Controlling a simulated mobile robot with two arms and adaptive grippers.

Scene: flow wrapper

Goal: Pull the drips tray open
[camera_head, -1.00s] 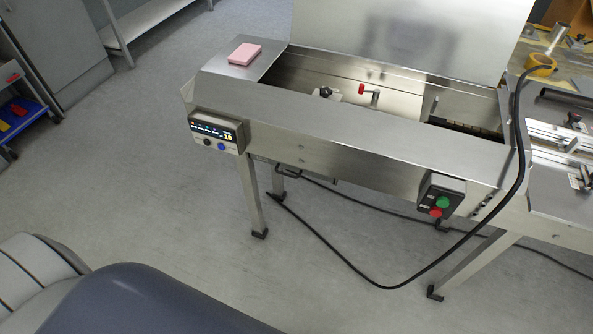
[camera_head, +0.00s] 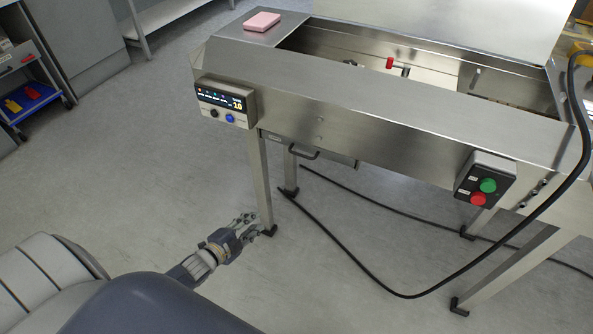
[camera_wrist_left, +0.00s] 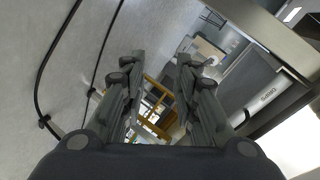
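The drips tray (camera_head: 335,157) sits under the steel machine body, with a dark bar handle (camera_head: 304,153) on its front. It looks pushed in under the machine. My left gripper (camera_head: 249,220) is low in front of the machine, beside the left front leg and below and left of the handle. It holds nothing. In the left wrist view its two fingers (camera_wrist_left: 158,90) stand apart with an empty gap. My right gripper does not show.
The machine's front leg (camera_head: 262,185) stands close to my left gripper. A control panel (camera_head: 225,103) and a button box (camera_head: 485,180) stick out from the front. A black cable (camera_head: 350,262) hangs and loops over the floor.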

